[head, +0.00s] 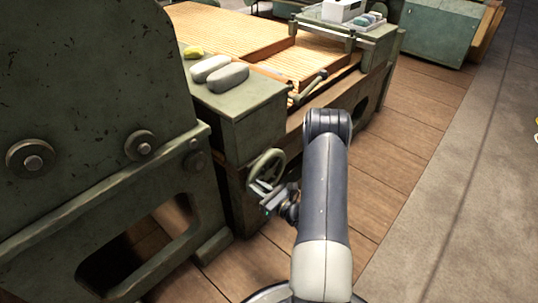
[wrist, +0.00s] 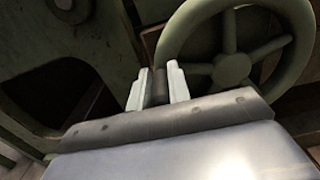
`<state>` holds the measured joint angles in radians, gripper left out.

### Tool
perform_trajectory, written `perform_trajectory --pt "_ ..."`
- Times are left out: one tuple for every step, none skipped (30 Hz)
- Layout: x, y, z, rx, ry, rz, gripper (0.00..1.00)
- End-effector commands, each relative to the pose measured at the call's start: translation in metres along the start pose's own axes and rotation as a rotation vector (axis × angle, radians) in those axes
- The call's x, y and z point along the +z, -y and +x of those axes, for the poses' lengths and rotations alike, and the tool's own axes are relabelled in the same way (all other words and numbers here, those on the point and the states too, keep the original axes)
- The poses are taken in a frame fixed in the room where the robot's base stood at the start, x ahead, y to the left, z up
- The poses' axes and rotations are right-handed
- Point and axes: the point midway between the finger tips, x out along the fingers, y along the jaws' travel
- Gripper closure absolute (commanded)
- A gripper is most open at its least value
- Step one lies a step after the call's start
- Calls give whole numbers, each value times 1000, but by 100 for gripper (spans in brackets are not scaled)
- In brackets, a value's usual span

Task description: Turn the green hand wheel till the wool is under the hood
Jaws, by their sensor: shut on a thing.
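The green hand wheel (head: 270,161) is mounted low on the side of the green machine, below the bed's corner. It fills the upper right of the wrist view (wrist: 232,70), with its hub and spokes showing. My gripper (head: 264,187) is at the wheel's lower part; in the wrist view its two pale fingers (wrist: 160,88) are closed on the left part of the rim. I cannot clearly make out the hood.
A slatted wooden lattice (head: 235,30) runs back along the machine. A lever (head: 311,87) sticks out beside the ledge. A large green frame (head: 80,120) stands close on the left. The floor (head: 410,130) at right is clear.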

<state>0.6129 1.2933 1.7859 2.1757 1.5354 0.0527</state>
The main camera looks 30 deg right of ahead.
Motion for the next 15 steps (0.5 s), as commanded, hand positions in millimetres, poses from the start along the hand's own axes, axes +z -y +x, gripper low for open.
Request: perform_trajectory --pt "5 5 0 -7 2 -5 98" --pt "8 6 0 -8 2 -5 98" --pt "12 9 0 -9 3 -6 98" --pt "16 11 0 -10 3 -6 98" --pt "20 13 0 -11 4 -8 98" --pt "24 16 0 -12 4 -8 98" --pt "26 18 0 -13 3 -8 97" --pt "28 20 0 -14 3 -7 97" --pt "29 21 0 -14 2 -7 98" --pt "29 22 0 -14 1 -6 98" --pt "28 22 0 -14 0 -6 98" --pt "27 21 0 -14 -1 -5 98" --pt "27 21 0 -14 -1 -5 98" --pt "27 21 0 -14 -1 -5 98" --pt "26 21 0 -14 -2 -5 98"
